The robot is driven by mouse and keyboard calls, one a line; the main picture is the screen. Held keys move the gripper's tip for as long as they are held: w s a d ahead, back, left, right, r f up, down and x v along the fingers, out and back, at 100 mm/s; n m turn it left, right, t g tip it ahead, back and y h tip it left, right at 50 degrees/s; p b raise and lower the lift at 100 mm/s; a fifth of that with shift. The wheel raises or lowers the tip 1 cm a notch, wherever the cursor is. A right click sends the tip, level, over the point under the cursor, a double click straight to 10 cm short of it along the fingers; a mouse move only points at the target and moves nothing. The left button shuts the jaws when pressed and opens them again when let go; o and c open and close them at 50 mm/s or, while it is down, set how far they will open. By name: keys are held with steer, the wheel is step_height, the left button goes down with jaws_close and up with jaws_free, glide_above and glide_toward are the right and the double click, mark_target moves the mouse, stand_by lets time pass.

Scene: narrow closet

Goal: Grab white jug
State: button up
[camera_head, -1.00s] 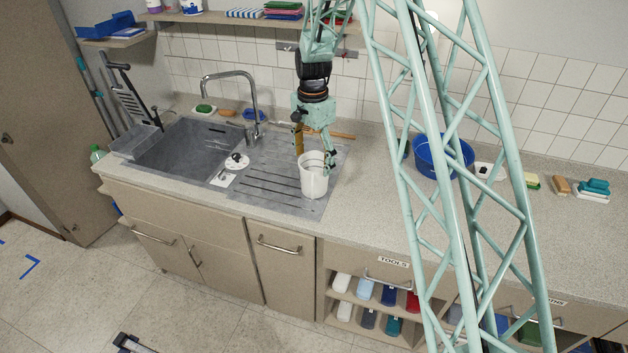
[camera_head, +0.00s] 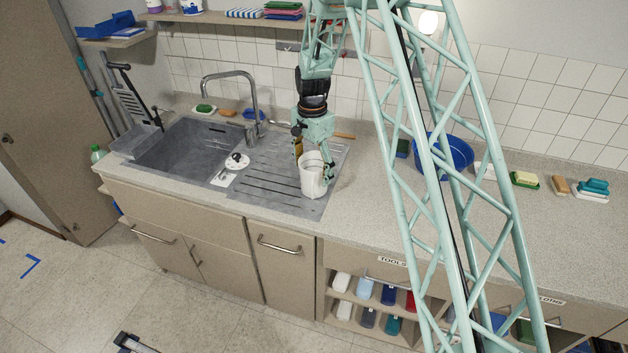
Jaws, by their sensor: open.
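The white jug (camera_head: 312,182) stands upright on the grey ribbed drainboard to the right of the sink basin. My gripper (camera_head: 314,165) is open and points down at the jug's upper part. One finger is at the right side of the jug's rim. The other side of the gripper is near the rim's left, beside a yellow-brown upright thing (camera_head: 298,146). I cannot tell whether either finger touches the jug.
The sink basin (camera_head: 185,150) with its tall tap (camera_head: 250,95) lies to the left. A blue tub (camera_head: 458,150) stands on the counter to the right, behind my arm's lattice. Sponges and brushes (camera_head: 592,188) lie farther right. The counter's front right is clear.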

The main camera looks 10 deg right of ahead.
steer(key=c, duration=1)
steer(key=shift+c, duration=0.2)
steer(key=shift+r, duration=0.15)
steer(key=s+r+b, duration=0.1)
steer(key=s+r, duration=0.1)
steer(key=s, duration=0.6)
steer(key=s+r+b, duration=0.1)
steer(key=s+r, duration=0.1)
steer(key=s, duration=0.6)
steer(key=shift+d+r, duration=0.3)
steer(key=shift+r, duration=0.05)
